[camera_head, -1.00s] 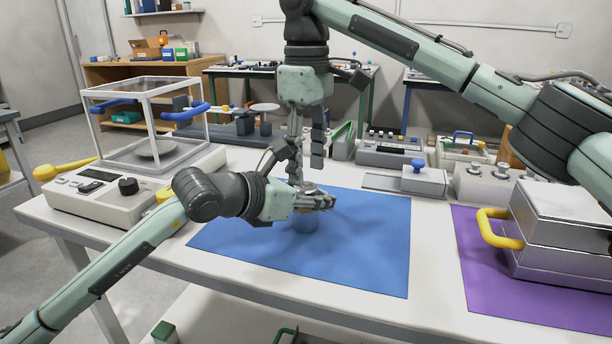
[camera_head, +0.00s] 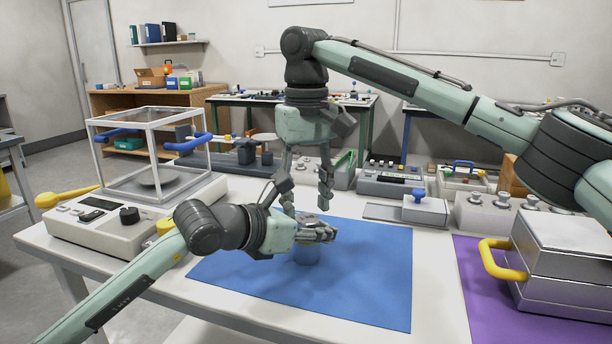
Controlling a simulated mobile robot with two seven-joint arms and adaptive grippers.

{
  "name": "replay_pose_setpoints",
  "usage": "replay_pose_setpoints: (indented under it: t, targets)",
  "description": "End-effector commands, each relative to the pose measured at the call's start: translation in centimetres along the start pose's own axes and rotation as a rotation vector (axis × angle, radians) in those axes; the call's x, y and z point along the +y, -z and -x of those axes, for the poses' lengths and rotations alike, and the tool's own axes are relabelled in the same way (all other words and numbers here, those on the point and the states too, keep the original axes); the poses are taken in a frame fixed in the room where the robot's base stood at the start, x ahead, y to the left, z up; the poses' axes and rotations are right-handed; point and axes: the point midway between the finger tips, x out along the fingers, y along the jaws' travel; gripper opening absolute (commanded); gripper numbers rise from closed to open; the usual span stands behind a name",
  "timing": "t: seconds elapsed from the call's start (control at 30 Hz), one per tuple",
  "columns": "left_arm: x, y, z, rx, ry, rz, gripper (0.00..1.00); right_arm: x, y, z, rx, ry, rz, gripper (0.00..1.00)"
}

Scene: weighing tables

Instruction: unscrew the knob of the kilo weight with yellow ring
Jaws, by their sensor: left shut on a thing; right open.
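A metal cylinder (camera_head: 306,254), which looks like the kilo weight, stands upright on the blue mat (camera_head: 365,285). My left gripper (camera_head: 326,235) comes in low from the left and is shut on the upper part of the weight. My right gripper (camera_head: 306,206) points straight down above the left gripper and the weight. Its two fingers are spread apart, with nothing seen between them.
A glass-cased balance (camera_head: 130,218) stands at the left. A metal case (camera_head: 560,252) with a yellow handle sits on a purple mat (camera_head: 485,300) at the right. Several weights and boxes line the table's back edge. The blue mat's front and right are clear.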

Motion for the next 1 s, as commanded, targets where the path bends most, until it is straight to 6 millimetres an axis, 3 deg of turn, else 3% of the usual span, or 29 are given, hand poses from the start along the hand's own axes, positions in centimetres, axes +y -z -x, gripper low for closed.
replay_pose_setpoints:
  t: [0.2, 0.53, 0.87, 1.0]
  targets:
    - [-0.1, 0.0, 0.0, 0.000, 0.002, 0.001, 0.00, 0.0, 0.0, -2.2, 0.001, 0.000, 0.002, 0.44]
    - [-0.1, 0.0, 0.0, 0.000, 0.002, 0.001, 0.00, 0.0, 0.0, -2.5, 0.001, 0.000, 0.002, 0.44]
    - [-0.1, 0.0, 0.0, 0.000, 0.001, 0.001, 0.00, 0.0, 0.0, -2.5, 0.001, 0.000, 0.002, 0.03]
    - [-0.1, 0.0, 0.0, 0.000, 0.001, 0.001, 0.00, -0.1, 0.0, -2.5, 0.001, 0.002, 0.048, 0.01]
